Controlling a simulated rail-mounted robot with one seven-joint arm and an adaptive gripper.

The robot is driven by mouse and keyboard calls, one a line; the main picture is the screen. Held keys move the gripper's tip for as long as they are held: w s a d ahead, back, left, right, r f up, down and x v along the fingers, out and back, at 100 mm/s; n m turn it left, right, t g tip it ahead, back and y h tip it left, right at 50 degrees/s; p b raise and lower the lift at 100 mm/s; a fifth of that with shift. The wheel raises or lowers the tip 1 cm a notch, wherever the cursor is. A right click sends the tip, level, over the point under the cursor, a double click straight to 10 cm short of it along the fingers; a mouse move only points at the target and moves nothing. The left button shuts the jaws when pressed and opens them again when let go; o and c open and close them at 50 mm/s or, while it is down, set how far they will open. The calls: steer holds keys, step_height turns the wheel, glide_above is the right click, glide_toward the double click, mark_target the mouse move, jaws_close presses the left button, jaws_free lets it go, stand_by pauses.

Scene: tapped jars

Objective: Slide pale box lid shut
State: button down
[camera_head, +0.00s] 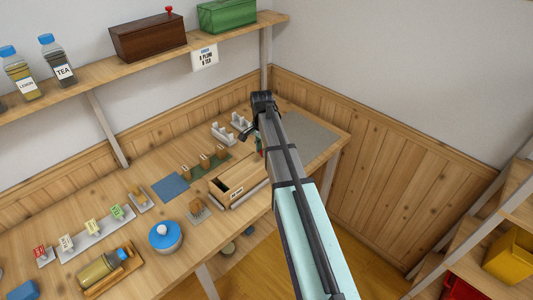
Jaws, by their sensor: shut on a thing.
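The pale box (238,192) is a light wooden box with a small white label on its front. It sits on the bench at centre, left of my arm. Its lid (240,174) seems to lie along the top, but its far right end is hidden by my arm, so I cannot tell how far it is open. My gripper (259,146) is low at the box's far right end, mostly hidden behind my own arm. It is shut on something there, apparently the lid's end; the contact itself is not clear.
A blue-lidded pot (165,236), a blue mat (171,187) and several small tagged blocks stand left of the box. A white rack (224,134) stands behind it. A grey mat (310,138) lies clear at the right. A shelf (130,68) with jars runs above.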

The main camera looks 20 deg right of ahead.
steer(key=shift+s+a, duration=0.15)
steer(key=shift+a, duration=0.1)
steer(key=shift+s+a, duration=0.25)
steer(key=shift+a, duration=0.3)
steer(key=shift+s+a, duration=0.2)
steer(key=shift+a, duration=0.35)
steer(key=c, duration=1)
jaws_free()
steer(key=shift+o, duration=0.2)
steer(key=shift+r, duration=0.15)
step_height(320, 180, up, 7)
steer(key=p, duration=0.4)
